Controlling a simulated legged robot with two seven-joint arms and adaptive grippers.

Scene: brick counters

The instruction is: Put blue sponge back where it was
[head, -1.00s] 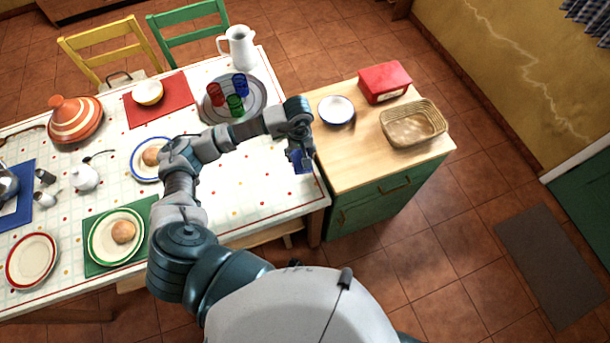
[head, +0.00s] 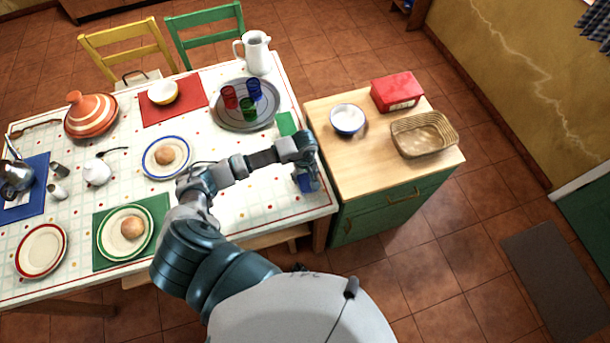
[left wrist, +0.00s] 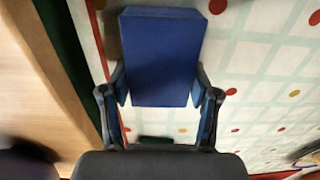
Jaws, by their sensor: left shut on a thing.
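My left gripper (head: 308,181) is over the right edge of the dining table, close to the wooden counter. It is shut on the blue sponge (left wrist: 160,55), which fills the space between its two fingers in the left wrist view. In the head view only a bit of blue shows at the gripper, mostly hidden by it. The checked tablecloth lies below the sponge in the left wrist view; I cannot tell whether they touch. My right gripper is not in view.
The wooden counter (head: 350,173) holds a blue-rimmed bowl (head: 347,119), a red box (head: 397,92) and a wicker basket (head: 424,135). On the table (head: 250,205) a round tray (head: 224,119) holds coloured cups. A green cloth (head: 287,123) lies beside it. The counter's front is clear.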

